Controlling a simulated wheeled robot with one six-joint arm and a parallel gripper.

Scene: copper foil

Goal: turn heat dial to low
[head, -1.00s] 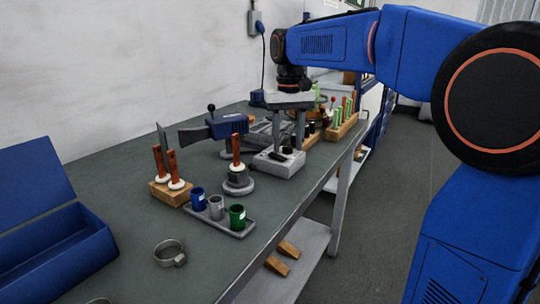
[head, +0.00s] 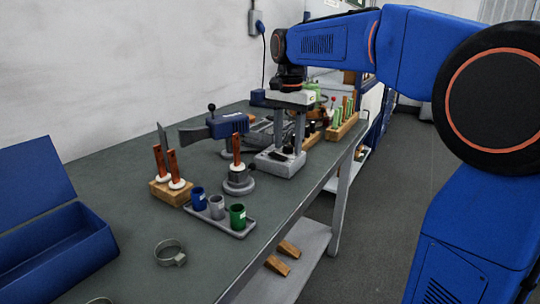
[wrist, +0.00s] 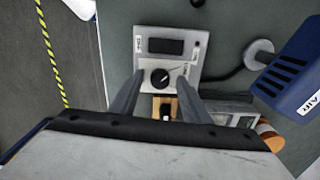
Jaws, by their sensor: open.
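The heat dial (wrist: 160,77) is a round black knob with a pale pointer mark on the face of a light grey control box (wrist: 148,62). The box also shows in the head view (head: 280,166) on the bench. The mark seems to point to the upper right in the wrist view, but the scale is too small to read. My gripper (wrist: 160,84) is open, its two grey fingers reaching down on either side of the dial with gaps.
A blue tool (head: 228,125) stands left of the box, and appears at the right in the wrist view. A holder with a red-brown handle (head: 238,180) and a tray of small cups (head: 236,229) are nearer. Wooden racks (head: 342,128) stand beyond. The bench's right edge is close.

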